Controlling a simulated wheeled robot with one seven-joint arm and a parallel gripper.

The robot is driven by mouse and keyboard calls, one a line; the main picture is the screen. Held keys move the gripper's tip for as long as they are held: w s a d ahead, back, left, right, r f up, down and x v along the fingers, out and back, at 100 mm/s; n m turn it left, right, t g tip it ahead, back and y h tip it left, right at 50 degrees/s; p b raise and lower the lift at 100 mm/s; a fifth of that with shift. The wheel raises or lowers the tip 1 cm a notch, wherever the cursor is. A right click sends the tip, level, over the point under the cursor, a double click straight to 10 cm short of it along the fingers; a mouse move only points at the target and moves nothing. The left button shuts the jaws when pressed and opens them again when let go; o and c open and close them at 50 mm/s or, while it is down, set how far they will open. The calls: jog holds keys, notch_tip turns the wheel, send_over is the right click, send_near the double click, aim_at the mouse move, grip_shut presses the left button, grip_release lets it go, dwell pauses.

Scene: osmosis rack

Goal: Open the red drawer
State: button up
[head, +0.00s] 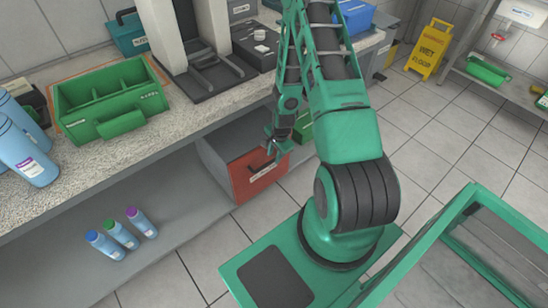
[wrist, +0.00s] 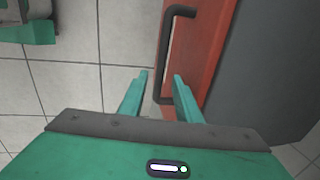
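The red drawer front (head: 258,175) shows in the head view below the counter, at the end of a grey box-like cabinet. It has a dark bar handle (head: 263,170). In the wrist view the red front (wrist: 205,50) runs up the middle right, with the black handle (wrist: 166,60) standing off it. My gripper (head: 277,145) hangs in front of the upper part of the drawer in the head view. In the wrist view its two green fingers (wrist: 160,85) are apart, with the lower end of the handle at or between their tips. Whether they touch it is unclear.
The counter (head: 190,120) above holds a green caddy (head: 110,100) and blue bottles (head: 25,150). Small bottles (head: 122,235) stand on the lower shelf. A yellow wet-floor sign (head: 430,50) stands far back. Tiled floor in front of the drawer is clear.

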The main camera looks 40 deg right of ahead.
jog(key=shift+w+f, duration=0.2)
jog(key=shift+f, duration=0.85)
jog(key=shift+c, duration=0.7)
